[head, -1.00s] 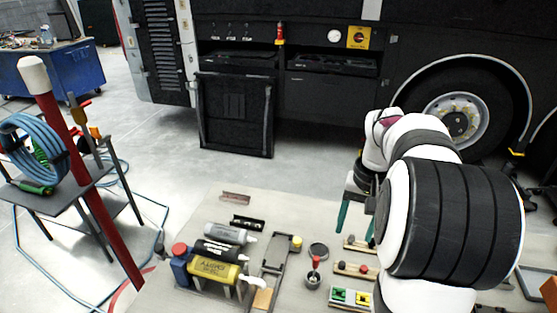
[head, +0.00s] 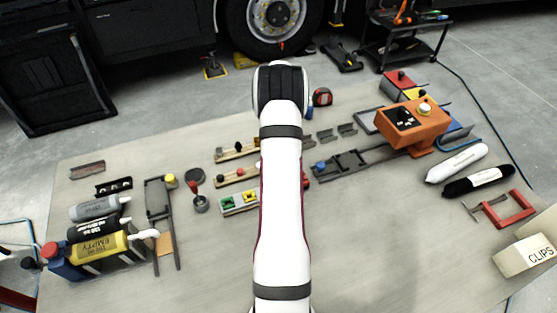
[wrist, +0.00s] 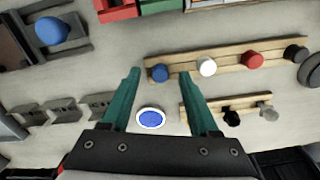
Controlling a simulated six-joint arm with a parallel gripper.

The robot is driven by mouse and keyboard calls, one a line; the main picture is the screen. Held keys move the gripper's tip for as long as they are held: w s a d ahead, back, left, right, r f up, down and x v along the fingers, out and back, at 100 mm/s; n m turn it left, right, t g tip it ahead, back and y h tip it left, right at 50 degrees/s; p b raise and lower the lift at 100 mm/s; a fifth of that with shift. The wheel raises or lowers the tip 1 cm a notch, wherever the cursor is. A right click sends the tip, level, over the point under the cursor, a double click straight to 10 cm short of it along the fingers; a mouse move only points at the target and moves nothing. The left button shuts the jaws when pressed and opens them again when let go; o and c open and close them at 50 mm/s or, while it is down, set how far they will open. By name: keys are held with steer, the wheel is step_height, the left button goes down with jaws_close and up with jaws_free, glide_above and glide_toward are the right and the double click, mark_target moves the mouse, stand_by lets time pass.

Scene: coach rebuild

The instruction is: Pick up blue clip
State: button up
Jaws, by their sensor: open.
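A blue round clip (wrist: 160,72) sits at the left end of a wooden rail (wrist: 228,60) in the wrist view. White (wrist: 207,66), red (wrist: 251,61) and black (wrist: 295,53) clips are on the same rail. My gripper (wrist: 159,73) is open and empty; its two green fingertips appear on either side of the blue clip, apart from it in the picture. A blue disc with a white rim (wrist: 151,118) shows between the fingers, closer to the palm; its height is unclear. In the head view my arm hides the gripper and the blue clip; the rail (head: 228,181) shows partly.
Grey brackets (wrist: 60,109) lie left. A grey slide tool with a blue knob (wrist: 51,30) is upper left. An orange box (head: 410,122) stands right in the head view.

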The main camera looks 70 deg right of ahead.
steer(key=shift+f, duration=0.35)
jaws_close()
steer(key=shift+r, duration=0.15)
